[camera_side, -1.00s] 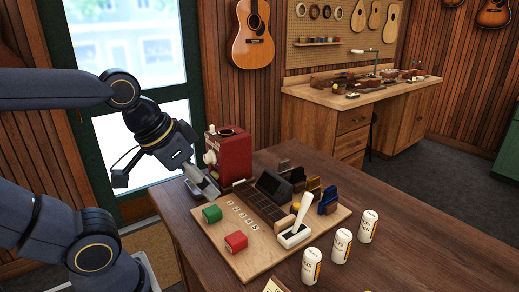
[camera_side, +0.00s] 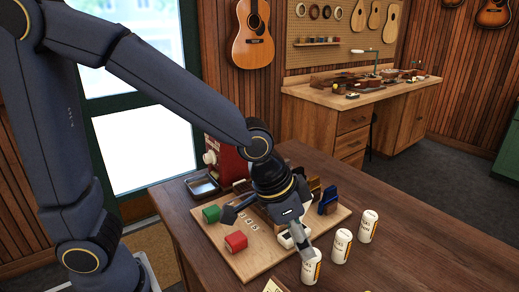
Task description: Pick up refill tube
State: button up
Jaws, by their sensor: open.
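Three white refill tubes with yellow and dark label marks stand upright in a row on the table: the near one (camera_side: 311,267), the middle one (camera_side: 341,246) and the far one (camera_side: 368,226). My gripper (camera_side: 267,228) is open and points downward over the board, left of the tubes. One finger is at the left near the green block. The other reaches right, close to the top of the near tube; I cannot tell whether they touch. No tube is between the fingers.
A wooden board (camera_side: 262,262) holds a green block (camera_side: 211,213), a red block (camera_side: 236,241), number tiles and a white-based lever device partly hidden by my gripper. A red machine (camera_side: 226,160) and metal tray (camera_side: 202,186) stand behind. The table's right side (camera_side: 430,245) is clear.

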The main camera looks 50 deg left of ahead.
aim_at(312, 260)
jog(key=x, duration=0.8)
jog(key=shift+w+d+f, duration=0.15)
jog(key=shift+d+f, duration=0.1)
jog(key=shift+f, duration=0.05)
jog(key=c, duration=1.2)
jog(key=shift+r, duration=0.2)
